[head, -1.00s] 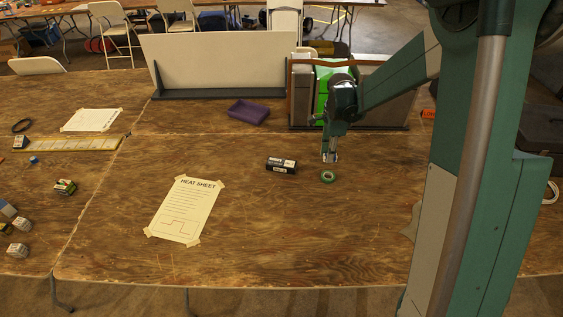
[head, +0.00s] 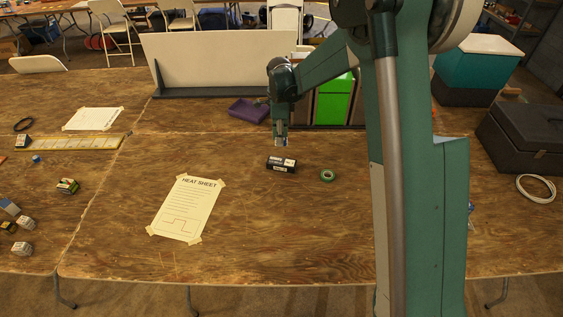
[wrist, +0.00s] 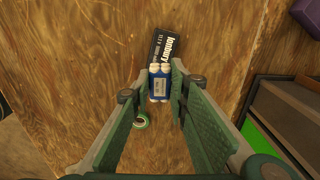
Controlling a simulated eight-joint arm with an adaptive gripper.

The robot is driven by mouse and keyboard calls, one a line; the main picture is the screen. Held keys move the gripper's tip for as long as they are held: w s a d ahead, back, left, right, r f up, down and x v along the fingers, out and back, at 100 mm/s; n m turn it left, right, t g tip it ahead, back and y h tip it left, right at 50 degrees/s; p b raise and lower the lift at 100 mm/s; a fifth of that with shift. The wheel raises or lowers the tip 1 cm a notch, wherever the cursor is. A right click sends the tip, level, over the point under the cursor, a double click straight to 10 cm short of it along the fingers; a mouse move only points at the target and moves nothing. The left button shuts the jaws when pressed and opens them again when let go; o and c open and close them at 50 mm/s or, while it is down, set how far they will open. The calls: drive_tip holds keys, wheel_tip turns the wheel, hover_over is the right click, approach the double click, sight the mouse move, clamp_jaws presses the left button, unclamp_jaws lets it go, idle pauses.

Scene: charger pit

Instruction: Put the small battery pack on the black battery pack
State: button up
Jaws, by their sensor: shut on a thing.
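The small battery pack (wrist: 159,84), blue with white ends and a pale label, is between my gripper's fingertips (wrist: 158,82) in the wrist view. In the head view my gripper (head: 281,141) points down, shut on the pack, of which only a small pale bit shows. The black battery pack (head: 281,164) with white lettering lies on the wooden table just in front of my gripper. In the wrist view the black battery pack (wrist: 172,46) is beyond the small pack, which overlaps its near edge in the picture. The small pack appears raised above it; the exact gap is unclear.
A green tape roll (head: 327,175) lies right of the black pack. A purple tray (head: 248,111) and a bin with a green panel (head: 337,98) stand behind. The heat sheet (head: 187,208) is taped at front left. The table around the black pack is mostly clear.

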drive_tip(key=shift+f, duration=0.1)
hover_over(280, 161)
drive_tip(key=shift+d+f+b, duration=0.1)
drive_tip(key=shift+f+b, duration=0.35)
drive_tip(key=shift+f, duration=2.6)
drive_tip(key=shift+f+b, duration=0.3)
drive_tip(key=shift+f, duration=1.55)
drive_tip(key=shift+f, duration=0.15)
drive_tip(key=o, duration=0.9)
drive_tip(key=shift+o, duration=0.2)
wheel_tip(280, 161, up, 12)
drive_tip(key=shift+r+p, duration=0.15)
drive_tip(key=shift+p, duration=0.65)
drive_tip(key=shift+s+r, duration=0.1)
